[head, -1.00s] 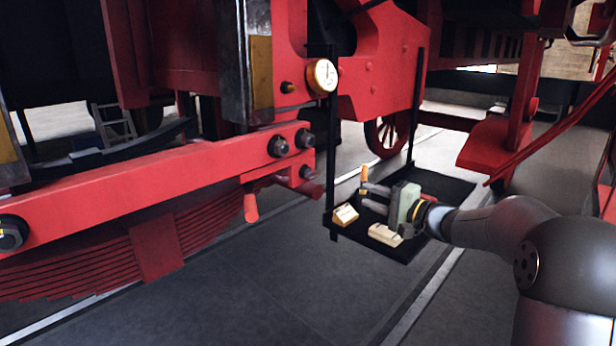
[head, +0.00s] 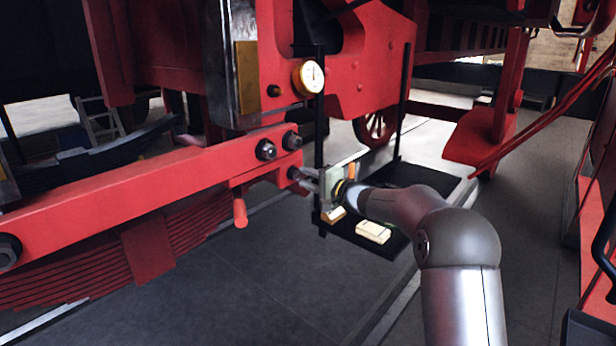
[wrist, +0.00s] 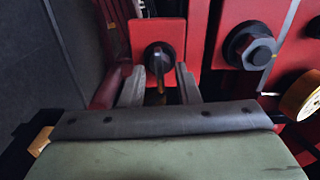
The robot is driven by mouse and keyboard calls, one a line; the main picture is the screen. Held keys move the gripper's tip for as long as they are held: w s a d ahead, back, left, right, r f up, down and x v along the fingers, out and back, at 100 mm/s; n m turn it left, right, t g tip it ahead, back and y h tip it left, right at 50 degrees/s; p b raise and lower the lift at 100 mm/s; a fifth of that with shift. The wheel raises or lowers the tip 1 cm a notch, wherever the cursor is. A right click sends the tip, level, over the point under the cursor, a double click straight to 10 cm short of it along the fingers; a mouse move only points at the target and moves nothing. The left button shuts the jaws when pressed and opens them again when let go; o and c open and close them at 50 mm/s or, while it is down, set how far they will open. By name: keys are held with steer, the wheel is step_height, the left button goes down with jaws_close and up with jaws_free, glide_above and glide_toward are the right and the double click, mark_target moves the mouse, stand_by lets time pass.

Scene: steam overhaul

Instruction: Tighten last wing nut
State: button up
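A dark round fastener with a pale upright piece at its middle (wrist: 160,57) sits on a red bracket in the wrist view; I take it for the wing nut, though its wings are not clear. My gripper (wrist: 160,90) has its two grey fingers apart, pointing at this fastener from either side. A small yellowish patch shows between the fingers. In the head view my gripper (head: 309,180) is at the right end of the red beam (head: 130,185), close to the lower dark fastener (head: 294,173). Contact cannot be told.
Two dark bolts (head: 266,150) (head: 291,141) sit above on the beam. A round gauge (head: 309,77) is higher up. A red lever (head: 239,212) hangs below the beam. A black hanging tray (head: 392,240) with pale blocks (head: 373,232) is behind and below my gripper.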

jaws_close()
steer(key=shift+m+b, duration=0.5)
steer(key=shift+b, duration=0.45)
jaws_free()
